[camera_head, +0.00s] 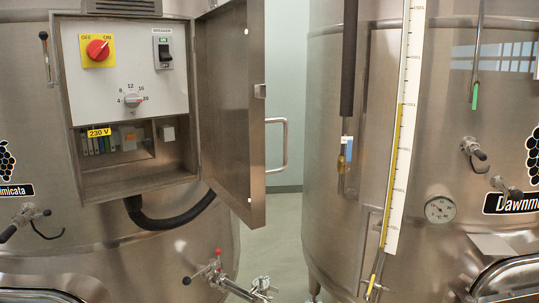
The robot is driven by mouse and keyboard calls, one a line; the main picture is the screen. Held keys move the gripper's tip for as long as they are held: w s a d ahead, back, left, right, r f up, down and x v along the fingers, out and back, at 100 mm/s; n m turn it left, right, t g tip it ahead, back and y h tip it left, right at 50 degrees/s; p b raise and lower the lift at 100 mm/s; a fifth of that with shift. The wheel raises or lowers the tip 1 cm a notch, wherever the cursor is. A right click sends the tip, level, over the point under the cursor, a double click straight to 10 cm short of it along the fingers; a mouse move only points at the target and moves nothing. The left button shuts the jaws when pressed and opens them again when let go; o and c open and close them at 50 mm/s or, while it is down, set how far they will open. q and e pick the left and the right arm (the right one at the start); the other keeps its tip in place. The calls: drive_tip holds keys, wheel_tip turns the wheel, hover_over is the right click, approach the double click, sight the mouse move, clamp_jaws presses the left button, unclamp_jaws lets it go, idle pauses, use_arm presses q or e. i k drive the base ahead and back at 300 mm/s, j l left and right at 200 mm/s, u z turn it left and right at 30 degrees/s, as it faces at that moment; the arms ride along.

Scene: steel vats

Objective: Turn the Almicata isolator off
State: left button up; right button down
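The isolator is a red rotary knob (98,49) on a yellow plate (85,61) in the open control box (72,100) of the left vat (120,240). The plate reads OFF at upper left and ON at upper right. The knob's handle appears tilted toward ON. The vat's label (16,191) is cut by the left edge and reads "…micata". Neither of my grippers is in view.
The box door (228,110) stands open to the right, its handle (284,145) sticking out. A breaker switch (164,53) and a numbered dial (132,100) share the panel. Valves (218,275) project below. The Dawnmo… vat (340,220) stands right, beyond a gap.

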sight(98, 49)
drive_tip(key=i+l+u, duration=0.1)
drive_tip(key=u, duration=0.3)
drive_tip(key=i+l+u, duration=0.1)
drive_tip(key=l+u, duration=0.15)
drive_tip(key=u, duration=0.15)
drive_tip(key=i+l+u, duration=0.1)
drive_tip(key=u, duration=0.3)
drive_tip(key=l+u, duration=0.6)
drive_tip(key=l, duration=1.1)
drive_tip(key=j, duration=0.6)
drive_tip(key=k, duration=0.05)
